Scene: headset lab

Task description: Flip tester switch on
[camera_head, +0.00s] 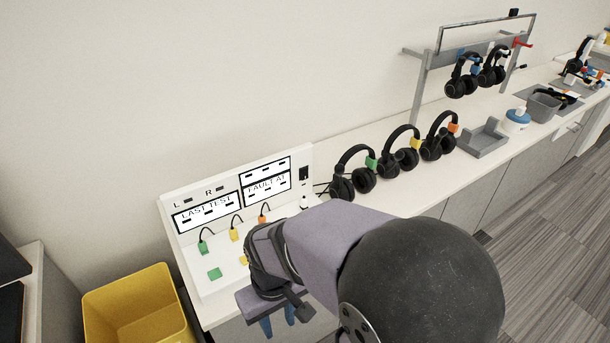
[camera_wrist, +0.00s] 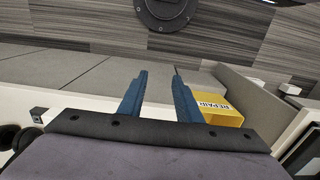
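The white tester (camera_head: 190,262) stands on the bench at the left in the head view, with lit panels reading "LAST TEST" and "FAULT AT". A small black switch (camera_head: 304,173) is on its right side; I cannot tell its position. Green, yellow and orange plugs with black leads stand on its sloping front, partly hidden by my arm. My gripper (camera_head: 278,326) is in front of the tester, low and apart from the switch. In the wrist view my gripper (camera_wrist: 158,95) shows two blue fingers spread apart with nothing between them. The tester is not recognisable there.
A yellow bin (camera_head: 140,310) stands left of the tester; a yellow box marked REPAIR (camera_wrist: 225,117) shows in the wrist view. Several headsets (camera_head: 398,155) stand along the bench to the right. Beyond are a grey tray (camera_head: 484,140) and a headset rack (camera_head: 420,90).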

